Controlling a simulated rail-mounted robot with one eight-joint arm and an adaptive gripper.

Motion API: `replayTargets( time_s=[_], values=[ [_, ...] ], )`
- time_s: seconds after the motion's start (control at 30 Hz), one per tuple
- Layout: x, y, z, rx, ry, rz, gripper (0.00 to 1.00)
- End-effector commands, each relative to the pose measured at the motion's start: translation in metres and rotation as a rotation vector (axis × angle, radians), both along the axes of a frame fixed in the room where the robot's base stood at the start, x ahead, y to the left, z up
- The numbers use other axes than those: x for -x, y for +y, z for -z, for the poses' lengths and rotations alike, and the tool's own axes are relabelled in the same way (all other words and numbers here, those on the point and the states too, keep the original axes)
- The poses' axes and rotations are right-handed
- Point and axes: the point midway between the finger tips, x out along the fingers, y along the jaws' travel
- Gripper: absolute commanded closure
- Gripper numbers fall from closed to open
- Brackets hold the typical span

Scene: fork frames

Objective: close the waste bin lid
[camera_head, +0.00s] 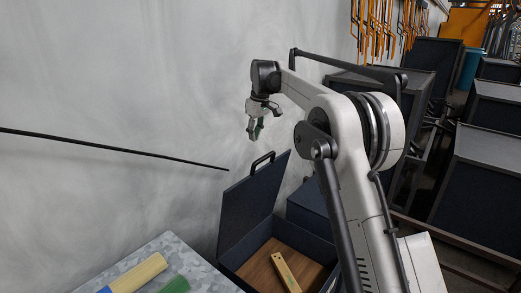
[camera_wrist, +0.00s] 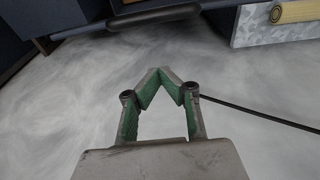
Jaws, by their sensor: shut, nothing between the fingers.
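The waste bin (camera_head: 231,258) is a dark navy box below my arm. Its lid (camera_head: 250,203) stands raised, tilted up near the grey wall, with a black handle (camera_head: 262,160) on its top edge. A pale wooden block (camera_head: 286,272) lies on the brown floor inside the bin; my arm hides the bin's right side. My gripper (camera_head: 254,138) is shut and empty, above the lid's handle and apart from it. In the wrist view, my gripper's fingertips (camera_wrist: 164,72) meet, and the black handle (camera_wrist: 140,20) crosses beyond them at the top.
A thin black rod (camera_head: 115,149) runs along the wall. Dark bins (camera_head: 483,165) and hanging orange tools (camera_head: 375,25) stand to the right.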

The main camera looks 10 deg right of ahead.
Motion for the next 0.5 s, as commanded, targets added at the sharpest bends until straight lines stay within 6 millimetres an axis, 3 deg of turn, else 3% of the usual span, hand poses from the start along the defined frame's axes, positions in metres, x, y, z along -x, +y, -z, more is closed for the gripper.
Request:
replayTargets(
  time_s=[0.2, 0.5],
  values=[
    [-0.005, 0.005, 0.039, 0.000, 0.000, 0.000, 1.00],
    [0.017, -0.017, 0.050, 0.000, 0.000, 0.001, 1.00]
  ],
)
